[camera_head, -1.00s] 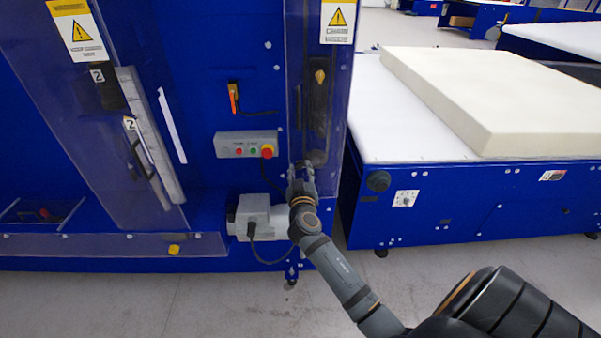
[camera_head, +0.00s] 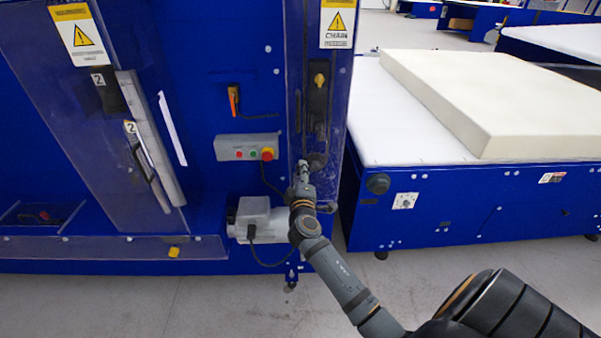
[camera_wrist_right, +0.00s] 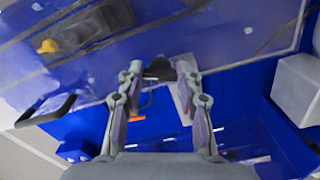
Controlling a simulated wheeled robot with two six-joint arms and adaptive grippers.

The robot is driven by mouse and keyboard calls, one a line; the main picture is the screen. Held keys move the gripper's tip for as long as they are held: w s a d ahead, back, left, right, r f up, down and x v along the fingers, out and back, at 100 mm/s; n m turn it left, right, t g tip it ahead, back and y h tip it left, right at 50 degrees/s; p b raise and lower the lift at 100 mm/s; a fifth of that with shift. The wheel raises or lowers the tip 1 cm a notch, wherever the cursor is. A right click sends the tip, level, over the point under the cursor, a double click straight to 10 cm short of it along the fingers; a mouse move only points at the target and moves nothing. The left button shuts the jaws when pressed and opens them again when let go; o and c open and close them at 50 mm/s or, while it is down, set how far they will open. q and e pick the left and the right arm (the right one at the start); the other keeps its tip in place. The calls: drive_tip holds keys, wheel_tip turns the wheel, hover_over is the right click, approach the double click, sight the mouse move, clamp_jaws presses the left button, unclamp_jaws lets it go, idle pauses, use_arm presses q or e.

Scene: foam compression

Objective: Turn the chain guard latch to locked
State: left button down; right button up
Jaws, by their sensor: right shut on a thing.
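The chain guard is a clear panel (camera_head: 339,120) on the blue machine's right edge, under a yellow warning label marked CHAIN. My right gripper (camera_head: 303,168) is at the panel's lower part. In the right wrist view, the right gripper (camera_wrist_right: 159,75) has its two fingers on either side of a small dark piece (camera_wrist_right: 159,67) at the panel's edge, shut on it. This piece looks like the guard latch; the fingers hide part of it, and its exact angle cannot be told. My left gripper is not in view.
A grey motor box (camera_head: 255,215) stands just left of my right wrist. A button box (camera_head: 247,147) with a red knob sits above it. A white-topped table (camera_head: 375,130) with a foam block (camera_head: 490,100) stands to the right. Open floor lies in front.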

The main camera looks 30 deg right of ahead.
drive_tip(key=shift+n+p, duration=0.5)
drive_tip(key=shift+n, duration=1.5)
drive_tip(key=o, duration=1.1)
drive_tip(key=shift+o, duration=0.2)
drive_tip(key=v, duration=1.2)
